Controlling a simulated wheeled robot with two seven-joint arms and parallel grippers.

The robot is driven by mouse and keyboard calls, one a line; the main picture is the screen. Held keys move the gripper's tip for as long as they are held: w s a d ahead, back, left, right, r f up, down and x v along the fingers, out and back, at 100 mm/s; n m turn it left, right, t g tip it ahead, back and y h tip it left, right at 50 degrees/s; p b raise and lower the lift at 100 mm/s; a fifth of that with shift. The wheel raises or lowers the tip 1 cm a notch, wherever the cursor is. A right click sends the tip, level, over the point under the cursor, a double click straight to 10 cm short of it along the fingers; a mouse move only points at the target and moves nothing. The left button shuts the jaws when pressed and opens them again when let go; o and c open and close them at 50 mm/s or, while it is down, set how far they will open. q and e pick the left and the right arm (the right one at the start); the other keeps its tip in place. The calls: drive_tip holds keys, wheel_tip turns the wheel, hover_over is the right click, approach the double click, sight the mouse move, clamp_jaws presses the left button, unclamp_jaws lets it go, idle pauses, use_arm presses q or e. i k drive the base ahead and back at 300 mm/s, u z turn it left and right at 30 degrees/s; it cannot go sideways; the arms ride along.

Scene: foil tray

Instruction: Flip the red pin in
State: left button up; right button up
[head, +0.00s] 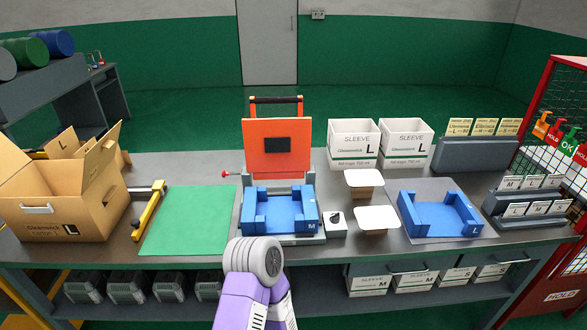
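A small red pin (227,173) sticks out to the left of the tray machine, beside the base of its raised orange lid (272,145). Its knob points left and its shaft runs toward the machine. The lid stands upright, with a black pad on its face and a black handle bar on top. Below it a blue tray holder marked M (301,225) sits in the grey machine base. No gripper fingers show. A purple arm link of mine with a grey round joint rises at the bottom middle, in front of the machine.
A green mat (188,219) lies left of the machine, beside an open carton (60,190). White sleeve boxes (353,143) stand behind.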

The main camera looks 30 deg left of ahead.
sight(224, 174)
drive_tip(key=z, duration=1.75)
drive_tip(key=k, duration=1.65)
drive_tip(key=u, duration=2.7)
drive_tip(key=i, duration=0.65)
drive_tip(key=u, duration=0.1)
